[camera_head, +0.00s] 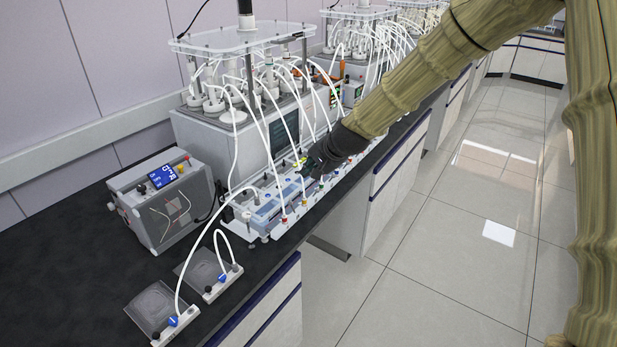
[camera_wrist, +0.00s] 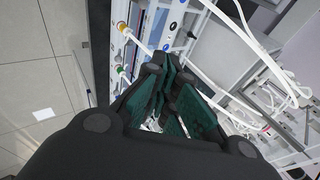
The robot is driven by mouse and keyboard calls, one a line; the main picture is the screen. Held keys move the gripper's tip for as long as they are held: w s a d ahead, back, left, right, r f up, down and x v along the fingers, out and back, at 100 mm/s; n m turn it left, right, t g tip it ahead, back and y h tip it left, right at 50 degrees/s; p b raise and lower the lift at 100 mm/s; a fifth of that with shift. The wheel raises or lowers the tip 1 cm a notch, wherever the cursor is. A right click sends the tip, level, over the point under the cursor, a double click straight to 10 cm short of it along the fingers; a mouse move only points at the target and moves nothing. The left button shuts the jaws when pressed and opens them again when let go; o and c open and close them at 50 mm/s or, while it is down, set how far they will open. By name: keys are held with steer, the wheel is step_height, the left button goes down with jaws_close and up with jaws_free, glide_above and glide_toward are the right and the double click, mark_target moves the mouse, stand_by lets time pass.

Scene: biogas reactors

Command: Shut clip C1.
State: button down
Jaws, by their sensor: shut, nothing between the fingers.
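My gripper (camera_head: 308,165) is at the row of white modules with tubes in front of the first reactor unit. In the wrist view its dark green fingers (camera_wrist: 168,100) are drawn together, with nothing held between them. Clips on the white tubes are small here, and I cannot read any label, so I cannot tell which one is C1. A yellow part (camera_head: 299,162) shows right beside the fingertips in the head view. The module row (camera_head: 262,208) has blue-grey panels and white tubes rising from it. My gripper hides part of this row.
The reactor unit (camera_head: 215,140) with a clear top plate and many tubes stands behind the modules. A grey box with a blue display (camera_head: 163,178) stands at left. Two gas bags (camera_head: 155,306) lie on the black bench near the front. Loose tubes arch around my gripper.

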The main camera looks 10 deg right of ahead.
steer(key=shift+s+d+r+b, duration=0.1)
steer(key=shift+s+r+b, duration=0.15)
steer(key=shift+r, duration=0.45)
steer(key=shift+s+d+r+b, duration=0.1)
steer(key=shift+s+r, duration=0.25)
steer(key=shift+r, duration=0.35)
steer(key=shift+s+d+r+b, duration=0.1)
steer(key=shift+s+r+b, duration=0.15)
steer(key=shift+r, duration=0.45)
steer(key=shift+a, duration=0.1)
